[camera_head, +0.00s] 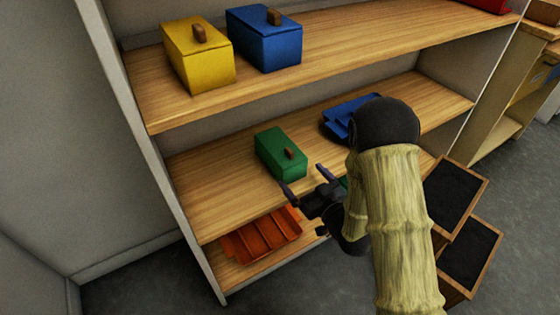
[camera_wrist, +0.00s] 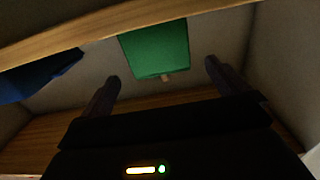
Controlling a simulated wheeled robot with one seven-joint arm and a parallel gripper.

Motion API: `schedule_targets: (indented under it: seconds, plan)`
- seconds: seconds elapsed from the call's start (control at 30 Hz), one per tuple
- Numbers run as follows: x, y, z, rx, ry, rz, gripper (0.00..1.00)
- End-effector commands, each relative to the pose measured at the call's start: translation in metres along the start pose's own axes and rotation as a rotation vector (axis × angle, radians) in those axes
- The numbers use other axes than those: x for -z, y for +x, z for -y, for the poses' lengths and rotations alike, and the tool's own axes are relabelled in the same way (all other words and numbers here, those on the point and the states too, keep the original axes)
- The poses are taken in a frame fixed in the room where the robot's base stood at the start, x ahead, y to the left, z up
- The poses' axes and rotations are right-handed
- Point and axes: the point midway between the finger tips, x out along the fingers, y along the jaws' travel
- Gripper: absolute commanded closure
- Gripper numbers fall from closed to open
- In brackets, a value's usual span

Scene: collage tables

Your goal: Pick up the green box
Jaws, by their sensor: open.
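The green box (camera_head: 272,152) with a brown knob sits on the middle wooden shelf (camera_head: 220,200), left of my arm. My gripper (camera_head: 303,178) is open at that shelf's front edge, with its fingertips close to the box's near, knobbed end. In the wrist view the green box (camera_wrist: 155,50) shows upside down, ahead of and between the two open fingers (camera_wrist: 162,70). I cannot see either finger touching it. Nothing is held.
A blue tray (camera_head: 345,116) lies behind my arm on the same shelf. A yellow box (camera_head: 200,65) and a blue box (camera_head: 265,45) stand on the shelf above. Orange trays (camera_head: 262,238) lie below. Dark-topped wooden stands (camera_head: 455,197) are at right.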

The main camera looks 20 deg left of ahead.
Motion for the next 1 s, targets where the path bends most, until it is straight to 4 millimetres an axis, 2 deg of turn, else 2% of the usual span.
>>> schedule_targets:
  seconds: [0.1, 0.23, 0.67, 0.77, 1.0]
  plan:
    - [-0.002, 0.022, 0.001, 0.004, -0.003, -0.004, 0.0]
    - [-0.002, 0.04, 0.001, 0.004, -0.002, -0.002, 0.0]
    - [-0.002, 0.048, 0.001, 0.002, 0.0, 0.0, 0.0]
    - [-0.004, 0.057, 0.001, 0.004, -0.001, -0.002, 0.0]
    - [-0.007, 0.091, 0.001, 0.003, -0.002, -0.003, 0.0]
